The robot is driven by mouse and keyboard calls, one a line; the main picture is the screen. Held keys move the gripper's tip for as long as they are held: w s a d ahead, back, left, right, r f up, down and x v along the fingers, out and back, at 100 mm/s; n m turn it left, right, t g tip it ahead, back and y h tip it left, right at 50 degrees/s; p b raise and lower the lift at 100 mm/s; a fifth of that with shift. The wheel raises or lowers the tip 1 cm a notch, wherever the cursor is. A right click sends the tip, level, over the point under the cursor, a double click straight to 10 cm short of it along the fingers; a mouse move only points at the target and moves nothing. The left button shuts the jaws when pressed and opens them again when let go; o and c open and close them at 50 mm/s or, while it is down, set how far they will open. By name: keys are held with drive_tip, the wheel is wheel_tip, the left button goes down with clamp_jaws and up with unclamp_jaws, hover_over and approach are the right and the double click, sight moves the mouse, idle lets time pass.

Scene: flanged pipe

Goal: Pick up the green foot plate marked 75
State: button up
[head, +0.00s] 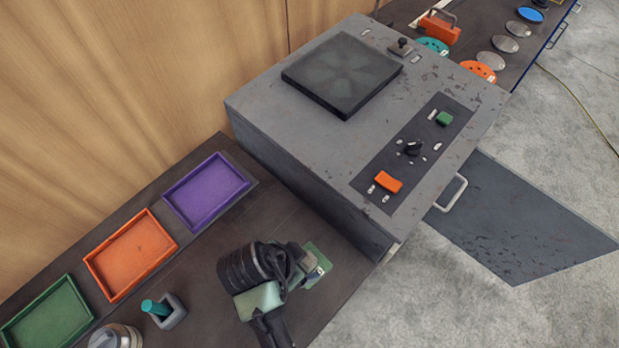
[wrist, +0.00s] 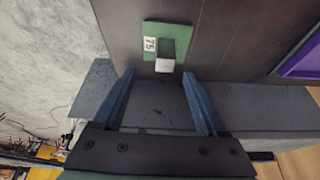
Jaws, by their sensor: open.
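The green foot plate (wrist: 151,31) lies on the dark bench in the wrist view, with a white label reading 75 on its left part. A block with a pale end face (wrist: 165,65) stands up from it. The plate (head: 325,260) also shows in the head view, partly hidden by my arm, near the bench's front edge. My gripper (wrist: 159,73) is open, with its two blue fingers apart and nothing between them. In the wrist view the plate appears just beyond the fingertips, with the block in line with the gap. Contact is not visible.
A tall grey cabinet (head: 310,130) with a control panel stands right beside the plate. Purple (head: 207,192), orange (head: 131,255) and green (head: 48,318) trays line the back of the bench. A grey holder with a teal peg (head: 158,308) and a metal cylinder (head: 115,337) stand to the left.

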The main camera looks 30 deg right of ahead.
sight(308, 259)
drive_tip(key=shift+w+p+x, duration=0.2)
drive_tip(key=shift+p+x, duration=0.1)
drive_tip(key=shift+x, duration=1.55)
drive_tip(key=shift+w+p+x, duration=0.15)
drive_tip(key=shift+p+x, duration=0.1)
drive_tip(key=shift+x, duration=1.6)
clamp_jaws()
drive_tip(key=shift+w+r, duration=0.1)
drive_tip(key=shift+r, duration=0.05)
